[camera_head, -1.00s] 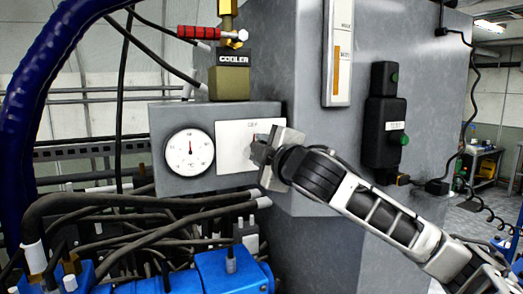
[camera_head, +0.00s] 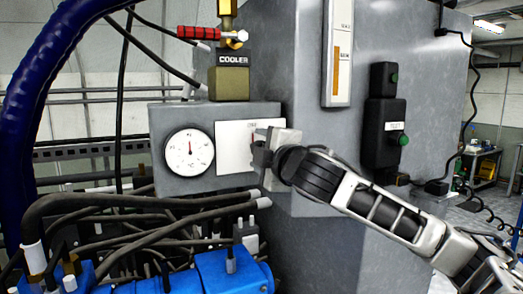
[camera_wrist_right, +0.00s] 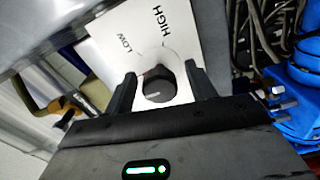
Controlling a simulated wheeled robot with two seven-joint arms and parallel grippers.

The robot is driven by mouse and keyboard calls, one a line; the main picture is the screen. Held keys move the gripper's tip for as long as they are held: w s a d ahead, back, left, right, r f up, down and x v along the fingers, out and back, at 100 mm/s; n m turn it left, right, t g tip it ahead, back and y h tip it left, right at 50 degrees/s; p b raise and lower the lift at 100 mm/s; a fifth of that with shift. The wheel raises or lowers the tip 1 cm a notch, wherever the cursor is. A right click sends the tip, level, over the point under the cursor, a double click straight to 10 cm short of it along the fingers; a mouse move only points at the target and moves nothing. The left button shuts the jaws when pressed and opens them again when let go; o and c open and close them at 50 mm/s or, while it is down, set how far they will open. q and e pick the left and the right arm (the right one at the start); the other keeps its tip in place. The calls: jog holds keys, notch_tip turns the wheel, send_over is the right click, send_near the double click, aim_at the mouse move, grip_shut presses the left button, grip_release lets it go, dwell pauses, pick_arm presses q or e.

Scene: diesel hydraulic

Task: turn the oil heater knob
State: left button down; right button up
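The oil heater knob (camera_wrist_right: 158,84) is a round black knob with a light pointer mark, on a white plate (camera_wrist_right: 125,35) marked LOW and HIGH. The plate (camera_head: 233,148) also shows in the head view, on the grey box beside the dial gauge; the knob is hidden there behind my right gripper (camera_head: 262,150). In the right wrist view my right gripper (camera_wrist_right: 160,90) is open, with one finger on each side of the knob. Gaps show between the fingers and the knob. My left gripper is not in view.
A dial gauge (camera_head: 189,152) is left of the plate, and a brass valve block (camera_head: 229,82) marked COOLER stands above. Black hoses (camera_head: 130,205) and blue parts (camera_head: 225,275) lie below. A black switch box (camera_head: 384,130) is on the grey cabinet to the right.

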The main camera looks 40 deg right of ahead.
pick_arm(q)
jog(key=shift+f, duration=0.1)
pick_arm(e)
jog(key=shift+s, duration=0.1)
jog(key=shift+s, duration=0.2)
pick_arm(q)
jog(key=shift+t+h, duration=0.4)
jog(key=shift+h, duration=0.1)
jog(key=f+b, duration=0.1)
jog(key=b, duration=0.3)
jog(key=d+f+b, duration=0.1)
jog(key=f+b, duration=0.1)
jog(key=b, duration=0.2)
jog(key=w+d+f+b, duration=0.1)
jog(key=b, duration=0.3)
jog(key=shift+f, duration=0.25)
pick_arm(e)
jog(key=v, duration=1.5)
jog(key=shift+s, duration=0.2)
jog(key=shift+a, duration=0.1)
